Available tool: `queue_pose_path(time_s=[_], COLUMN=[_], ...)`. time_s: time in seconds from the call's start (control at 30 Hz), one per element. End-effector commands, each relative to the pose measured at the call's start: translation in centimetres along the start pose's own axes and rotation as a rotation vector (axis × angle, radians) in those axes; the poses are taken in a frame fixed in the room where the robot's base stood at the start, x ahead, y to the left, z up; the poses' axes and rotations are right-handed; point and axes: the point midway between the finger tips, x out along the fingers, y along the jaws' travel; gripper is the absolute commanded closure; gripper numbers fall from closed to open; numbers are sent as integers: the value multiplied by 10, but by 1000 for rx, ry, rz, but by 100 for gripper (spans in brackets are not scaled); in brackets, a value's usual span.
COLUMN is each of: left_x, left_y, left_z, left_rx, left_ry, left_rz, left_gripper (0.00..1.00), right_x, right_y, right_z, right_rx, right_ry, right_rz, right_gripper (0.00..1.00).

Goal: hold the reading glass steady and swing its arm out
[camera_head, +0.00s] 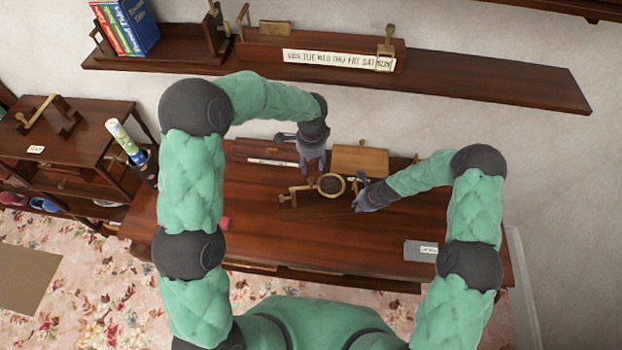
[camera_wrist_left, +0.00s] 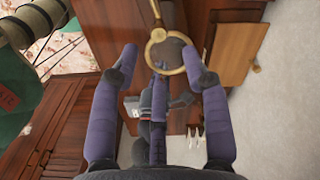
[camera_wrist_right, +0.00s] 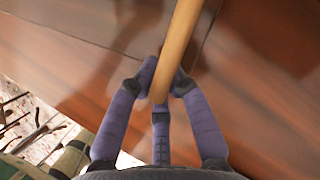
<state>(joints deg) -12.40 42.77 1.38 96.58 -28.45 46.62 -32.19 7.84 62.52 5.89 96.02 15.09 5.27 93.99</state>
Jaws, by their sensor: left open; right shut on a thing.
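The reading glass has a round brass-rimmed lens (camera_head: 331,185) and a brass arm (camera_head: 298,193) running left from it, on a dark wooden base on the desk. The lens also shows in the left wrist view (camera_wrist_left: 172,48), just beyond the fingertips. My left gripper (camera_head: 313,167) is open and empty, pointing down just behind and left of the lens. My right gripper (camera_head: 357,184) is right of the lens. In the right wrist view its fingers (camera_wrist_right: 160,92) are shut on a tan rod (camera_wrist_right: 177,45), apparently the reading glass's handle. Where rod and rim join is not clear.
A light-brown wooden box (camera_head: 360,160) stands behind the glass. A grey labelled block (camera_head: 421,250) lies at the desk's front right. A wall shelf (camera_head: 480,82) with a weekday strip (camera_head: 338,60) runs above. The desk's front middle (camera_head: 320,238) is clear.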

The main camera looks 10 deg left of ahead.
Motion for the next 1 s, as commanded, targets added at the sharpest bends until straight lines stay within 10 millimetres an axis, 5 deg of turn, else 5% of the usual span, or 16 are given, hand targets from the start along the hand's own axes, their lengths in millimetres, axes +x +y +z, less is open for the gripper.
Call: queue_pose_path(time_s=[0.5,0.97,1.0], left_x=[87,99,99], left_y=[1,0,0], left_z=[0,0,0], left_rx=[-2,-2,-2], left_ry=[0,2,2], left_rz=[2,1,1], left_gripper=[54,54,59], right_x=[0,0,0], right_y=[0,0,0], right_z=[0,0,0], right_rx=[-2,-2,-2], right_ry=[0,0,0], right_rz=[0,0,0], right_gripper=[100,100,100])
